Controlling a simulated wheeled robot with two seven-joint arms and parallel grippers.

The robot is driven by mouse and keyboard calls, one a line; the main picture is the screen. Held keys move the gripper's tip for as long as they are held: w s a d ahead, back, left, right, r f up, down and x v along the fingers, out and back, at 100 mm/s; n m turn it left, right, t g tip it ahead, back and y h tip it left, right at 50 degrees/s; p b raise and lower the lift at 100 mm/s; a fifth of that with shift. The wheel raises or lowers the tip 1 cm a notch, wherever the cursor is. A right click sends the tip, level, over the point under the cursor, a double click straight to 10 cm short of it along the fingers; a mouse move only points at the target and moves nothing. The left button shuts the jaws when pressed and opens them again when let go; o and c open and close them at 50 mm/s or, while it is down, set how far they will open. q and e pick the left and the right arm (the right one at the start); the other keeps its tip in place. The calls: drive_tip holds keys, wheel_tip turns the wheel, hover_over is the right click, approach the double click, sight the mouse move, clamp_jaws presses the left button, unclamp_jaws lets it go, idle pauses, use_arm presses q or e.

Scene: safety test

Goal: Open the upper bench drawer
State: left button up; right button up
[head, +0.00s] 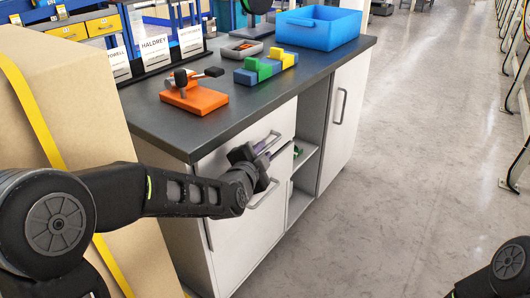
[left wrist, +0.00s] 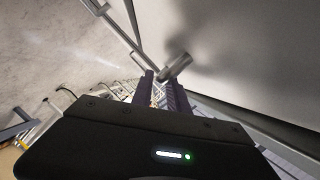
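The upper bench drawer (head: 221,161) is at the top left of the white bench front and looks flush with it. Its grey bar handle (head: 272,140) is partly covered by my left gripper (head: 257,157). In the left wrist view, my gripper's two dark ridged fingers (left wrist: 160,92) stand apart, with background showing between them. A grey bar end, likely the handle (left wrist: 176,67), shows by the right fingertip. I cannot tell whether the fingers touch it. My right gripper is out of view; only part of my right arm shows at bottom right.
A lower front with its own handle (head: 264,194) is below the drawer. Open shelves (head: 304,168) and a cabinet door (head: 343,118) are to the right. The dark worktop (head: 226,107) holds an orange fixture (head: 194,97) and a blue bin (head: 318,27). A cardboard box (head: 70,90) stands left; floor is clear right.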

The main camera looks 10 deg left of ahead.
use_arm(q)
drive_tip(key=shift+x, duration=1.35)
clamp_jaws()
idle(0.4)
